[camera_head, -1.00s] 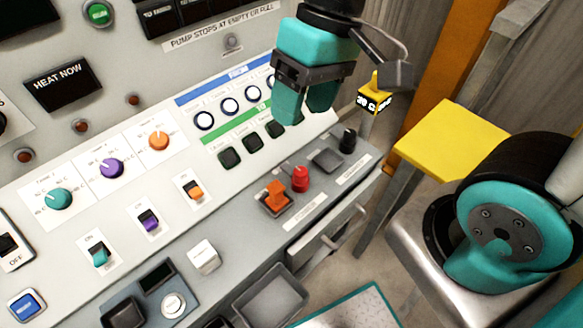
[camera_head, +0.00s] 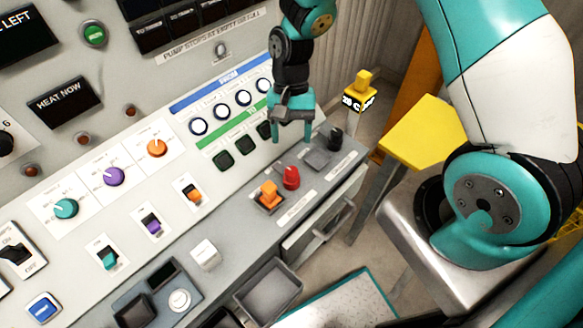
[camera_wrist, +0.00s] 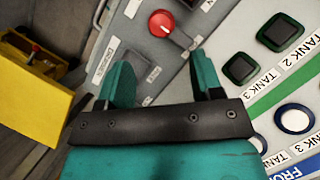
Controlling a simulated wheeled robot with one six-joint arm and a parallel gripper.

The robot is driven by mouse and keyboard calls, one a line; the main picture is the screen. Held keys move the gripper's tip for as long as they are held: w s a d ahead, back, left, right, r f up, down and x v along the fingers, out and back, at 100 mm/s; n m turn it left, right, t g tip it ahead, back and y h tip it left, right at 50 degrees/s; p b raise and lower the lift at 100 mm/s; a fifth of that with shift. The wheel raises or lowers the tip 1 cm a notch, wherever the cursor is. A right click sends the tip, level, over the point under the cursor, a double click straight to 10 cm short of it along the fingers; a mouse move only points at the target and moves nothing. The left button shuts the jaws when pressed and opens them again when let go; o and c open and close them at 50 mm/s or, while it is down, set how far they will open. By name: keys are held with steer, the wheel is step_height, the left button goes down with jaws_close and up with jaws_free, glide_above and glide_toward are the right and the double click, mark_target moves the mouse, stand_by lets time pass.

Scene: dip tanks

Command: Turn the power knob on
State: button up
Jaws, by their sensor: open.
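A red knob (camera_head: 291,177) sits upright on the lower ledge of the console, and it also shows near the top of the wrist view (camera_wrist: 162,23). A black knob (camera_head: 335,138) stands at the ledge's right end. No readable label tells me which is the power knob. My gripper (camera_head: 292,138) is open and empty, its fingers pointing down above the ledge, behind the red knob and left of the black one. In the wrist view, both teal fingers of the gripper (camera_wrist: 160,65) are apart with nothing between them.
An orange switch (camera_head: 269,195) is beside the red knob. Teal (camera_head: 66,208), purple (camera_head: 115,176) and orange (camera_head: 157,148) dials line the sloping panel. A yellow block (camera_head: 418,135) stands right of the console. A grey tray (camera_head: 268,291) lies in front.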

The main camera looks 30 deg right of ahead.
mark_target(292, 170)
steer(key=p+x, duration=0.1)
steer(key=x, duration=0.9)
steer(key=shift+c, duration=0.4)
steer(key=c, duration=0.8)
